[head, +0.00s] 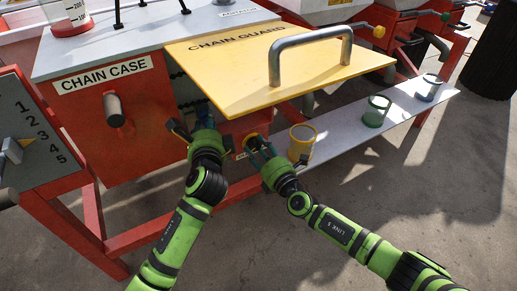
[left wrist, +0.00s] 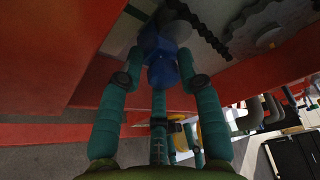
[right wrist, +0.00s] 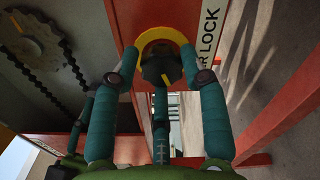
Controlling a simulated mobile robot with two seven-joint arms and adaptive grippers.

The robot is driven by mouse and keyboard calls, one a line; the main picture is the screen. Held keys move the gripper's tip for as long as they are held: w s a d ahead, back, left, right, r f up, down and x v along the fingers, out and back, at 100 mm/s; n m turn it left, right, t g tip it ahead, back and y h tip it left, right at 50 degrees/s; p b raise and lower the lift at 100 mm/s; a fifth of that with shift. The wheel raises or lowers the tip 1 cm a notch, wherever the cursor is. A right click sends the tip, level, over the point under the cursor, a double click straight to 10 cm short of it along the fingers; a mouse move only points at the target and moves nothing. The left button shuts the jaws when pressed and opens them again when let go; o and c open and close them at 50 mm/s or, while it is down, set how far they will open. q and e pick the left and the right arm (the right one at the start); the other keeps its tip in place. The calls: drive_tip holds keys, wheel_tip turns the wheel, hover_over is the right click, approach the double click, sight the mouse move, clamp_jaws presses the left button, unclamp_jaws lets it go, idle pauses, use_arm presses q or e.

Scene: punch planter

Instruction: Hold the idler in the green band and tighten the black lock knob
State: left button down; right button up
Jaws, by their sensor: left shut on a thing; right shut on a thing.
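The idler handle is a blue block (left wrist: 163,62) in the left wrist view, beside the chain under the yellow guard. My left gripper (head: 192,123) is shut on it, with green fingers on either side, also in the left wrist view (left wrist: 160,78). The black lock knob (right wrist: 161,66) sits in front of a yellow ring (right wrist: 170,37) on a red post marked "LOCK". My right gripper (head: 257,147) is shut on the knob, its fingers on both sides in the right wrist view (right wrist: 160,80). I cannot make out the green band in any view.
A red chain case (head: 105,115) stands at left. Yellow-, green- and blue-banded cups (head: 302,143) stand on a low grey shelf (head: 345,128) at right. A chain (left wrist: 203,32) and sprocket show close by.

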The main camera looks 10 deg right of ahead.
drive_tip(key=shift+w+d+r+m, duration=0.25)
drive_tip(key=shift+r+m, duration=0.1)
drive_tip(key=shift+m, duration=0.35)
drive_tip(key=o, duration=0.9)
drive_tip(key=shift+o, duration=1.1)
drive_tip(key=shift+f, duration=0.1)
drive_tip(key=shift+s+a+f, duration=0.1)
drive_tip(key=shift+a, duration=0.05)
drive_tip(key=shift+s+f, duration=0.15)
drive_tip(key=shift+s, duration=0.3)
drive_tip(key=v, duration=1.1)
drive_tip(key=shift+r, duration=0.2)
drive_tip(key=shift+s, duration=0.1)
